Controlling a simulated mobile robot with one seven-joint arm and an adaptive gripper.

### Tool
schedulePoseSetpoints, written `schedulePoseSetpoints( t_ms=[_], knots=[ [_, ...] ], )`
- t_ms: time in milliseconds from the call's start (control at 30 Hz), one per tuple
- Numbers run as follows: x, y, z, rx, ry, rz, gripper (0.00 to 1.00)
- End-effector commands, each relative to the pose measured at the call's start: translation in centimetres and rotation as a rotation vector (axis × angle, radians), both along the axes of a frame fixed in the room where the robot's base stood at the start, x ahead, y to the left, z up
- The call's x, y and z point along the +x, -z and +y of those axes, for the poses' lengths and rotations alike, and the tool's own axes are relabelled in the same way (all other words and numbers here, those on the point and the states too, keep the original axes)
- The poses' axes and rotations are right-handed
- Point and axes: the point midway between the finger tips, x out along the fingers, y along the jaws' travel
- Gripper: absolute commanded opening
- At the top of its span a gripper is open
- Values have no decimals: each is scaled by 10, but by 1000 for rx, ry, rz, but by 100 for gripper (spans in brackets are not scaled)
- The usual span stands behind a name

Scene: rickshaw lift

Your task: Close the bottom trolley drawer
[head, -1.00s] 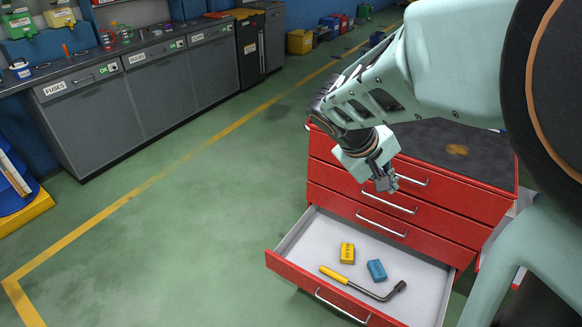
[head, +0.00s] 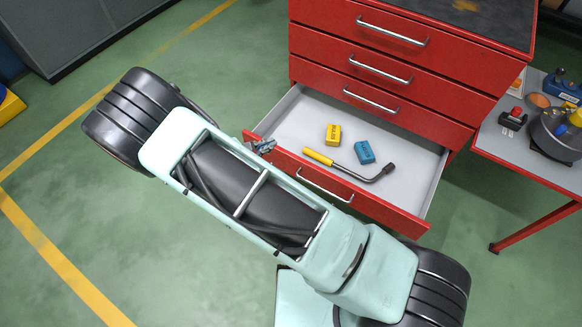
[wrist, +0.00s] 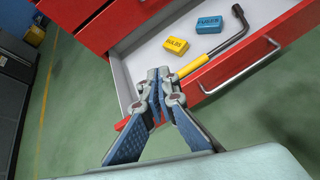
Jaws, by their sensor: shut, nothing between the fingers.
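The bottom drawer (head: 283,122) of the red trolley (head: 465,75) is pulled well out. Its red front bears a silver handle (head: 325,186), which also shows in the wrist view (wrist: 240,78). Inside lie a yellow box (head: 333,135), a blue box (head: 365,152) and a wrench with a yellow grip (head: 320,157). My gripper (head: 262,147) is shut and empty at the left end of the drawer front. In the wrist view my gripper (wrist: 158,72) overlaps that front's left end; I cannot tell if it touches. My arm hides the floor before the drawer.
The drawers above are shut. A grey-topped red side table (head: 505,143) with tools and a pan (head: 557,135) stands at the right. Green floor with yellow lines (head: 55,250) is clear at the left.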

Motion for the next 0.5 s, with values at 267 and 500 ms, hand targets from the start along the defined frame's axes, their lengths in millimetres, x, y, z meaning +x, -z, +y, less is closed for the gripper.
schedulePoseSetpoints(
  t_ms=[267, 500],
  knots=[
    [-40, 127, 15, -175, -210, 129, 0],
    [-40, 149, 12, -202, -242, 151, 0]
  ],
)
